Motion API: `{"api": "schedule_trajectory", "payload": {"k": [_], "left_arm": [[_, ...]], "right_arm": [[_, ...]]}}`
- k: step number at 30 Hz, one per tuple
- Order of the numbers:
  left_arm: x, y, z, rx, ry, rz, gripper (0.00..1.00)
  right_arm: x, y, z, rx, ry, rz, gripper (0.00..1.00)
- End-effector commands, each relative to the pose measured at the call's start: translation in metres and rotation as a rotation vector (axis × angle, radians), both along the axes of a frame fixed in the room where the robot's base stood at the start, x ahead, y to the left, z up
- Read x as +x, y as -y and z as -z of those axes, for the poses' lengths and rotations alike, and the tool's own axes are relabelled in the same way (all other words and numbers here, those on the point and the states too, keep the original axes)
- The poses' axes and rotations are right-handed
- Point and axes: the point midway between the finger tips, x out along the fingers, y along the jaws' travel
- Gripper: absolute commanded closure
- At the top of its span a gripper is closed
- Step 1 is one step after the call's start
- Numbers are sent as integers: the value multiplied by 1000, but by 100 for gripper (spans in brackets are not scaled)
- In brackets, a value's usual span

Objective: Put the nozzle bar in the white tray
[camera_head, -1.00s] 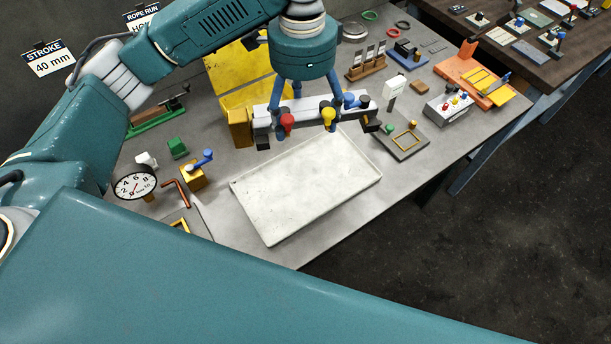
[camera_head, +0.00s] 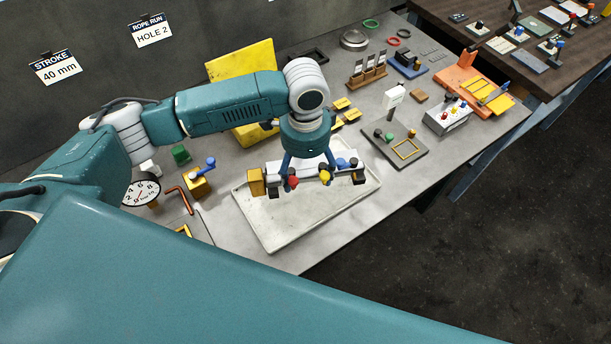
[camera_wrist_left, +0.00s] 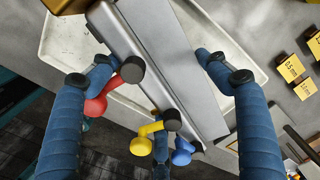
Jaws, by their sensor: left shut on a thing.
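The nozzle bar (camera_head: 311,165) is a long grey bar with red, yellow and blue valve handles and a gold end block at its left. My left gripper (camera_head: 308,180) is shut on the bar near its middle and holds it over the far part of the white tray (camera_head: 285,230). In the left wrist view the bar (camera_wrist_left: 170,65) runs diagonally between the blue fingers of the gripper (camera_wrist_left: 160,68). The tray (camera_wrist_left: 62,45) shows beneath it. The bar looks apart from the tray, but the gap is hard to judge. The tray shows no other contents.
A dial gauge (camera_head: 142,191) and a gold block with a blue lever (camera_head: 199,181) stand at left. Yellow blocks (camera_head: 343,103) lie behind. The tray's near part is clear.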

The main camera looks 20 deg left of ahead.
Motion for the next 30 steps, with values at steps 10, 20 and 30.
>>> {"api": "schedule_trajectory", "payload": {"k": [10,20,30], "left_arm": [[1,0,30,-1,2,1,82],[0,0,33,0,-1,0,19],[0,0,33,0,-1,0,6]], "right_arm": [[-3,-8,-5,8,-4,-1,63],[-3,-8,-5,8,-4,-1,63],[-3,-4,-5,4,-3,-1,63]]}}
